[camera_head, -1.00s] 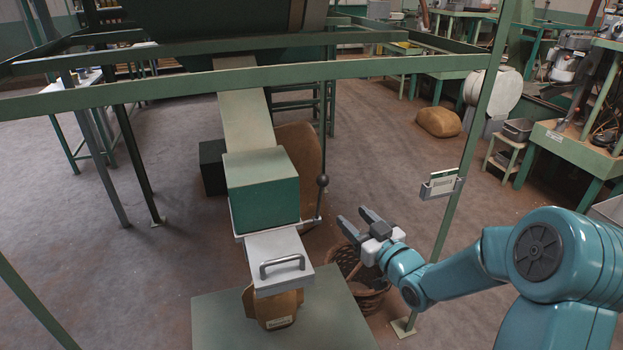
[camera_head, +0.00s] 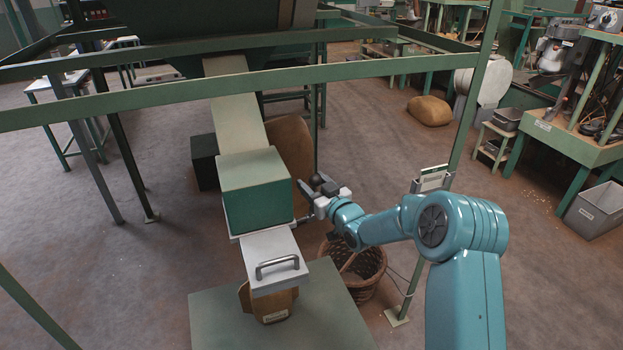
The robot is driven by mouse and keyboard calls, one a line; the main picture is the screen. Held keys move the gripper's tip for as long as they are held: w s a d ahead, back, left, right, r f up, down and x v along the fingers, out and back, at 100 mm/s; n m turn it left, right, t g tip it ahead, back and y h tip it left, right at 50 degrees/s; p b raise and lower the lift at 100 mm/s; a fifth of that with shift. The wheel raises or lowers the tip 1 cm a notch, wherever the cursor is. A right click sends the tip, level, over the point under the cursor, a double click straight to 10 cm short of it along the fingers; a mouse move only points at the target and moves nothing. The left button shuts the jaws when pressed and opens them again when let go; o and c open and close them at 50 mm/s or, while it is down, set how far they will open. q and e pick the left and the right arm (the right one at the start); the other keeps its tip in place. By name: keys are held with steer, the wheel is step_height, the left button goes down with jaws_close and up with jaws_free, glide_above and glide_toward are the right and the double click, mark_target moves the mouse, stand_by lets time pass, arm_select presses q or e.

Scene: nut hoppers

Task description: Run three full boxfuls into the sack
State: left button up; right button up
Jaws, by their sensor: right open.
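The green measuring box (camera_head: 258,190) sits below the pale chute (camera_head: 238,112) that slopes down from the dark green hopper (camera_head: 200,20). A white metal slide with a grey handle (camera_head: 277,265) shows in front of the box. Under it a brown sack (camera_head: 272,305) stands on the green platform (camera_head: 330,318), its top hidden by the slide. My right gripper (camera_head: 305,190) is open at the right side of the box, at the dark ball knob (camera_head: 321,180) of the lever. I cannot tell whether the jaws touch the knob. My left gripper is out of view.
A wicker basket (camera_head: 365,285) stands on the floor right of the platform. Green frame bars (camera_head: 290,84) cross in front of the hopper, and a post with a card holder (camera_head: 431,180) stands at the right. A filled sack (camera_head: 430,111) lies farther back.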

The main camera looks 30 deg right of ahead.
steer(key=shift+w+a, duration=0.2)
steer(key=shift+w, duration=0.4)
steer(key=shift+d, duration=0.2)
steer(key=shift+c, duration=0.4)
